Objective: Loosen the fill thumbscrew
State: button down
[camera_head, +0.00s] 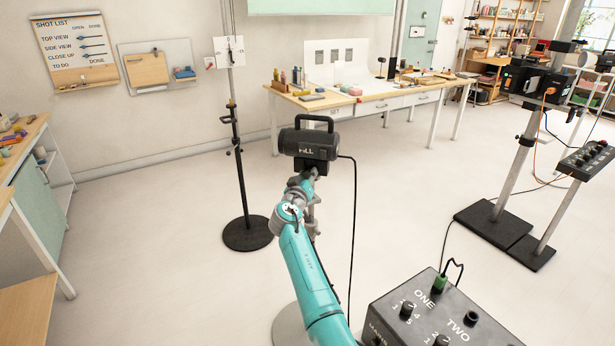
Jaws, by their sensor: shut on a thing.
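The fill lamp (310,147) is a black box marked "FILL" with a handle on top, on a stand in the middle of the view. My teal arm reaches up to it from below. My gripper (311,173) is at the mount just under the lamp housing, shut on a small part there. The fill thumbscrew is hidden by my gripper and wrist, so its turn cannot be seen. The lamp's stand (312,213) shows partly behind my arm. A black cable (353,220) hangs from the lamp's right side to the floor.
A black control box (440,315) with knobs marked "ONE" and "TWO" stands close at lower right. A thin stand with a white card (229,50) is at left. More stands with gear (535,80) are at right. A workbench (370,105) is behind; open floor lies between.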

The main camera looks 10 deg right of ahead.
jog(key=c, duration=0.8)
grip_release()
jog(key=v, duration=1.2)
